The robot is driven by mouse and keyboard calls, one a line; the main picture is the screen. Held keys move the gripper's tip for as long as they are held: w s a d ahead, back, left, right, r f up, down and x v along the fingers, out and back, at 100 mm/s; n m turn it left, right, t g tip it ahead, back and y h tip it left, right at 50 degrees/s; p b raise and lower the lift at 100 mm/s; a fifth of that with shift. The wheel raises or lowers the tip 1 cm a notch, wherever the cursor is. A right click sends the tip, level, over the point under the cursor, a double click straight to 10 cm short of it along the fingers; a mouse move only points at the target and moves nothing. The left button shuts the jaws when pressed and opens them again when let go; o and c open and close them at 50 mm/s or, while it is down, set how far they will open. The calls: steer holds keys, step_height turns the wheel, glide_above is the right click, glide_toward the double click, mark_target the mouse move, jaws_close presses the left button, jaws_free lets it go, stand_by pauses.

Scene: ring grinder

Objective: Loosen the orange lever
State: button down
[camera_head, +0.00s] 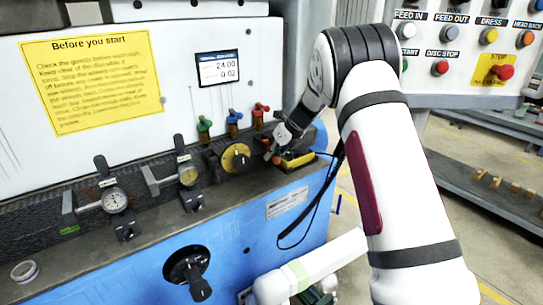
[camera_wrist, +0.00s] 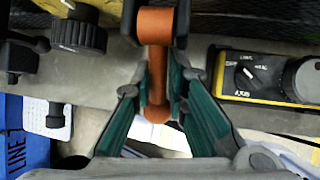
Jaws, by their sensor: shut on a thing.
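The orange lever (camera_wrist: 155,28) shows in the wrist view, pointing from a dark mount at the top down between my fingers to a rounded end. My gripper (camera_wrist: 159,95) has its green-padded fingers closed on either side of the lever's lower shaft. In the head view my gripper (camera_head: 275,146) is at the right end of the machine ledge, between the yellow dial and the yellow-black box. Only a small orange bit of the lever (camera_head: 276,160) shows there; the rest is hidden.
A yellow dial with a black knob (camera_head: 236,158) is just left of my gripper. A yellow-black box (camera_head: 298,161) with a selector sits just right. A black cable hangs at the machine's right side.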

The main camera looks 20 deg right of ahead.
steer(key=shift+s+a+g+h+b, duration=0.15)
steer(key=shift+g+b, duration=0.2)
steer(key=shift+g, duration=0.15)
steer(key=shift+s+a+g+h+b, duration=0.15)
steer(key=shift+g+b, duration=0.15)
steer(key=shift+g, duration=0.2)
steer(key=shift+r, duration=0.1)
steer(key=c, duration=1.6)
jaws_free()
steer(key=shift+c, duration=0.2)
steer(key=shift+d+r, duration=0.2)
steer(key=shift+d+r, duration=0.1)
steer(key=shift+r, duration=0.15)
steer(key=v, duration=1.1)
steer(key=shift+r, duration=0.15)
